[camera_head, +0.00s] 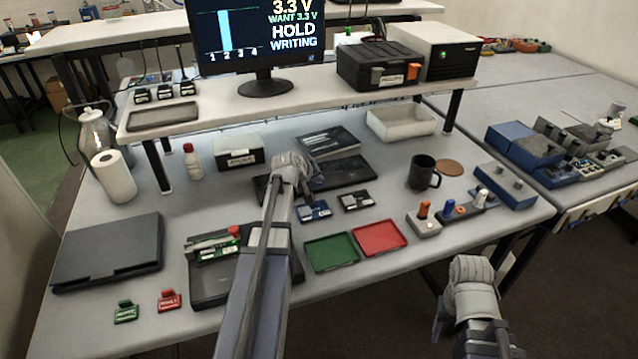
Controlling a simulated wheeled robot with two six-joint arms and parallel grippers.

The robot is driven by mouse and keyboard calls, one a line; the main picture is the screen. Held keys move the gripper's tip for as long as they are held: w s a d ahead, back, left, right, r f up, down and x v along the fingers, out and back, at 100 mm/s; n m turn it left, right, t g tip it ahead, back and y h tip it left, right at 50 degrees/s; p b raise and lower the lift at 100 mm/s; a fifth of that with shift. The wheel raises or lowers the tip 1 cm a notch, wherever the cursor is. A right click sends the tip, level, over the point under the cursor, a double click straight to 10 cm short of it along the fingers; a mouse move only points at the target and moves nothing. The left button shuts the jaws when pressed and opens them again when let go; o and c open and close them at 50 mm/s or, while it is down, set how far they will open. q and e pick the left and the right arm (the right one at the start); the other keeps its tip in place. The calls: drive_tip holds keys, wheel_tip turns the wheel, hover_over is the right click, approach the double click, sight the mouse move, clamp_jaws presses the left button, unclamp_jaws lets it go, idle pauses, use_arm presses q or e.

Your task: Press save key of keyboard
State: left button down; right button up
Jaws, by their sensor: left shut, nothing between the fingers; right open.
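The black keyboard (345,171) lies on the bench under the raised shelf. My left gripper (316,184) is over its left and middle part and hides many of its keys. The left fingers are shut and empty, close to the keyboard; I cannot tell whether they touch a key. The save key cannot be made out. My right gripper (440,312) is open in front of the bench edge, away from the keyboard.
Blue (314,211) and grey (356,201) modules lie in front of the keyboard. Green (331,252) and red (380,238) trays are nearer. A dark mug (423,174) stands right. A black device (205,280) is partly behind my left arm.

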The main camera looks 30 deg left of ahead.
sight(318, 185)
use_arm(q)
drive_tip(key=shift+r, duration=0.1)
drive_tip(key=shift+r+p, duration=0.7)
drive_tip(key=shift+p, duration=0.15)
wheel_tip(318, 185, up, 5)
drive_tip(key=p, duration=0.5)
idle(0.6)
